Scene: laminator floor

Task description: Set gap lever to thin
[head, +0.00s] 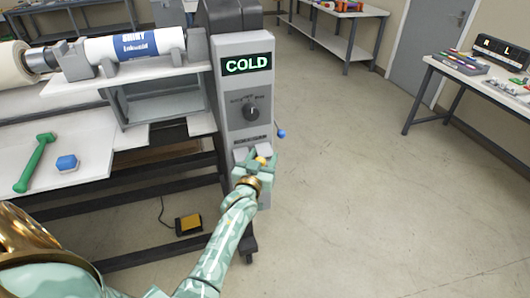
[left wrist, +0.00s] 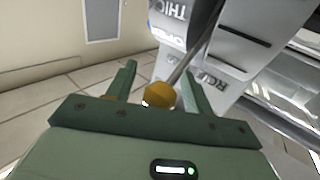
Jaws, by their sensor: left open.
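The laminator's grey control panel (head: 245,95) stands at centre in the head view. A lever with a yellow ball knob (head: 261,160) is low on the panel; the knob also shows in the left wrist view (left wrist: 160,95) on a thin grey rod (left wrist: 196,50). My left gripper (head: 259,163) is at this knob. In the left wrist view its open fingers (left wrist: 160,88) stand either side of the knob, not closed on it. Upside-down lettering beginning "THIC" (left wrist: 172,12) is beyond the rod. The lever's exact setting cannot be told. My right gripper is not in view.
A blue ball knob (head: 281,133) sticks out at the panel's right side. Above are a dial (head: 250,112) and a display reading COLD (head: 247,64). A green-handled tool (head: 35,162) and blue block (head: 67,163) lie on the left table. Floor to the right is clear.

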